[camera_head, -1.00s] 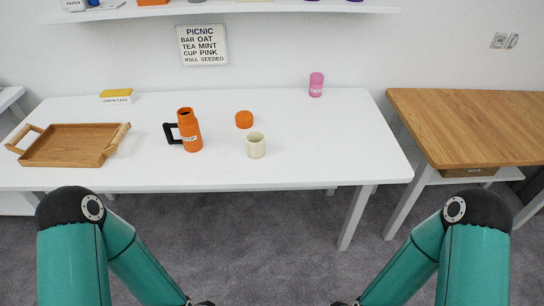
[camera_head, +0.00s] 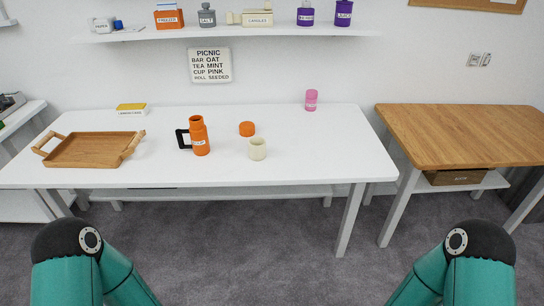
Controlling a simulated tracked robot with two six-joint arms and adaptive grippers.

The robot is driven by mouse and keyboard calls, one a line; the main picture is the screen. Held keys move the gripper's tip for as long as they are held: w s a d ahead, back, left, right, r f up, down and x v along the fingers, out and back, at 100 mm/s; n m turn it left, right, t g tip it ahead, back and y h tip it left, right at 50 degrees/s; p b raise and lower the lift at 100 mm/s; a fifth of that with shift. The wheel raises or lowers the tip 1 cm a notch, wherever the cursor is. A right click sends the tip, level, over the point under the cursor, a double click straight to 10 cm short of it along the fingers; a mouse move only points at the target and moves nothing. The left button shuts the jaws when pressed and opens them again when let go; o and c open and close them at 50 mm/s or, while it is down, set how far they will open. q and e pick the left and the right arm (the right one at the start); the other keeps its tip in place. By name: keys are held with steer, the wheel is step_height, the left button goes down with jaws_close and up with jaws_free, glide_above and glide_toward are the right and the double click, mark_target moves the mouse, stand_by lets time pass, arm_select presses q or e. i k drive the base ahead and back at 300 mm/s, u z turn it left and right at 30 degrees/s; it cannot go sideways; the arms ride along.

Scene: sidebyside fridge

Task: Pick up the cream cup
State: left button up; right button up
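The cream cup (camera_head: 258,149) stands upright on the white table (camera_head: 310,150), near its front edge and right of centre. An orange flask (camera_head: 199,136) with a black handle stands to its left. An orange round lid or cap (camera_head: 247,129) lies just behind the cup. Only the upper parts of my two teal arms show at the bottom left and bottom right. Both grippers are out of the picture, below its lower edge.
A wooden tray (camera_head: 88,152) and a yellow-topped box (camera_head: 131,109) are at the table's left. A pink container (camera_head: 311,100) stands at the back right. A wooden side table (camera_head: 465,135) is at right. A wall shelf (camera_head: 235,33) holds labelled containers.

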mark_target(257, 144)
steer(key=u, duration=0.15)
steer(key=i, duration=0.9)
